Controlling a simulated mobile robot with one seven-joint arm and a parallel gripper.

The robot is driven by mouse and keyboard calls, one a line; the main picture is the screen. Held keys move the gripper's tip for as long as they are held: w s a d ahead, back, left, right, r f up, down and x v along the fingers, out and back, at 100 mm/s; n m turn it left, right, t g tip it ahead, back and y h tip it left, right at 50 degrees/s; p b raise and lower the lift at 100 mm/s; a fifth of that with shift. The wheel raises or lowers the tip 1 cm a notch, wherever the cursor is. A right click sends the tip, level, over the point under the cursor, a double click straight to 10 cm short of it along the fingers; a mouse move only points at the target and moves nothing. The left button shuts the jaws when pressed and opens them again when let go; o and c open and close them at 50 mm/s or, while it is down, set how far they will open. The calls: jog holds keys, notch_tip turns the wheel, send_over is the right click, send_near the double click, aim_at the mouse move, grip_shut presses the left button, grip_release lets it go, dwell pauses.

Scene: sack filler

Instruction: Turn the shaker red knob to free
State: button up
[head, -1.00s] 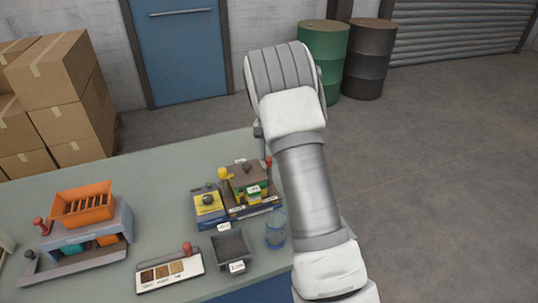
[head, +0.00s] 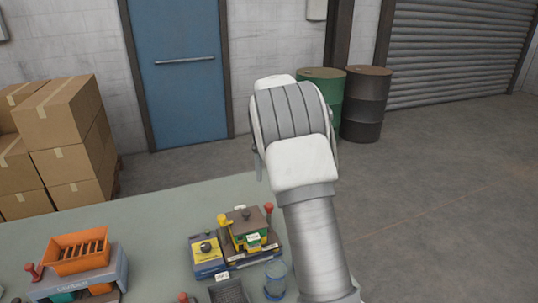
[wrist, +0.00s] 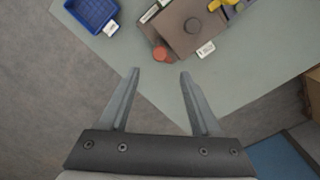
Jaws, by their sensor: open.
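My gripper (wrist: 159,72) is open and empty in the wrist view, over the table's edge. A red knob (wrist: 162,54) lies just beyond the fingertips, roughly in line with the gap between them, beside a brown-topped unit (wrist: 190,25). That knob also shows in the head view (head: 268,209), at the back right of the yellow and green unit (head: 246,233). Another red knob (head: 33,272) stands left of an orange slotted tray (head: 77,250) on a grey machine. Labels are too small to tell which is the shaker's. The gripper is hidden by my arm in the head view.
A blue crate (wrist: 92,12) shows in the wrist view. A yellow and blue box (head: 207,257), a clear cup (head: 275,280) and a dark tray (head: 229,291) stand close by. The green tabletop (head: 150,225) is clear between the machines.

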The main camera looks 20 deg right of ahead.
notch_tip(320, 180, up, 8)
dwell(0.6)
jog(key=s+a+r+n+t, duration=0.2)
jog(key=s+a+r, duration=0.25)
jog(key=s, duration=0.35)
jog(key=s+a+r+n+t, duration=0.1)
jog(key=s+a+r+n, duration=0.15)
jog(key=s+r, duration=0.45)
jog(key=s+a+f+n+t, duration=0.1)
jog(key=s+f, duration=0.3)
jog(key=s, duration=0.5)
jog(key=s+a+f+n+t, duration=0.1)
jog(key=s+a+f+n, duration=0.2)
jog(key=s, duration=0.7)
jog(key=shift+a+f+n+t, duration=0.35)
jog(key=shift+a+f, duration=0.25)
jog(key=shift+a, duration=0.15)
